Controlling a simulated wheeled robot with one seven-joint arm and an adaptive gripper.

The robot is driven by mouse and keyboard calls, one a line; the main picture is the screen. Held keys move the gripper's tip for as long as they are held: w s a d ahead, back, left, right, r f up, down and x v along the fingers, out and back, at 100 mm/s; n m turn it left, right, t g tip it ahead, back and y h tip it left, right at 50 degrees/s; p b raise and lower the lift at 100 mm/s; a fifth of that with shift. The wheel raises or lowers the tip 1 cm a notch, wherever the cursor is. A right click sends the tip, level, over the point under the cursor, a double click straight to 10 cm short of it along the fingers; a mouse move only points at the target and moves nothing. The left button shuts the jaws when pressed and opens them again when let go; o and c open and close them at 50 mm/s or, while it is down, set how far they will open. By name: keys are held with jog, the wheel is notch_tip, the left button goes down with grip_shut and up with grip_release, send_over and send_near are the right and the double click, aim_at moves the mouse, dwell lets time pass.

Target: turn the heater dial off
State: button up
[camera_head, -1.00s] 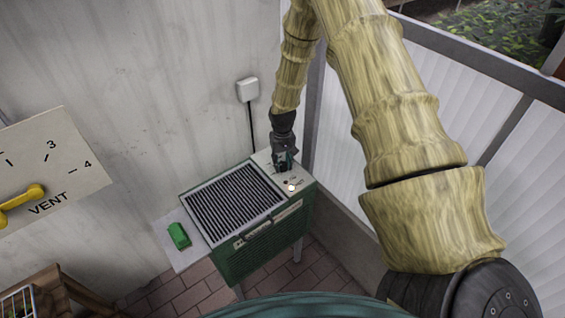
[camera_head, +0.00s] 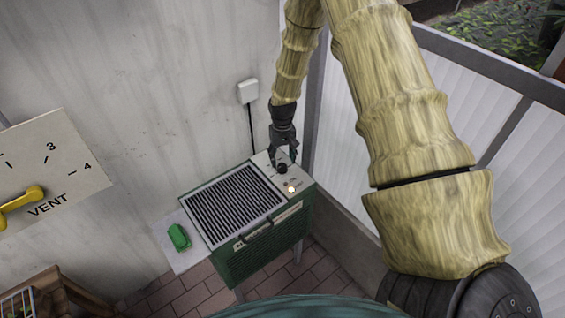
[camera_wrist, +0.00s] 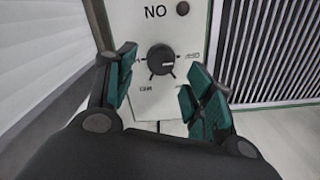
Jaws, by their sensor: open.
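The heater (camera_head: 262,232) is a green box with a dark slatted grille on top, standing against the wall. Its pale control panel (camera_head: 298,181) is at the right end of the top. The dark round dial (camera_wrist: 161,60) shows in the wrist view with a light pointer line, between printed marks too small to read surely. My gripper (camera_wrist: 152,92) is open, its teal fingers apart on either side of the dial in that view and apparently clear of it. In the head view my gripper (camera_head: 282,160) is over the panel, just above the dial (camera_head: 281,168).
A lit indicator (camera_head: 292,189) is on the panel near the dial. A green object (camera_head: 179,237) lies on the heater's left side shelf (camera_head: 168,252). A vent board with a yellow lever (camera_head: 22,198) is at left. A wall box (camera_head: 247,91) has a cable down to the heater.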

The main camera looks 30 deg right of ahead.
aim_at(283, 165)
notch_tip(283, 165, up, 8)
dwell(0.5)
dwell(0.4)
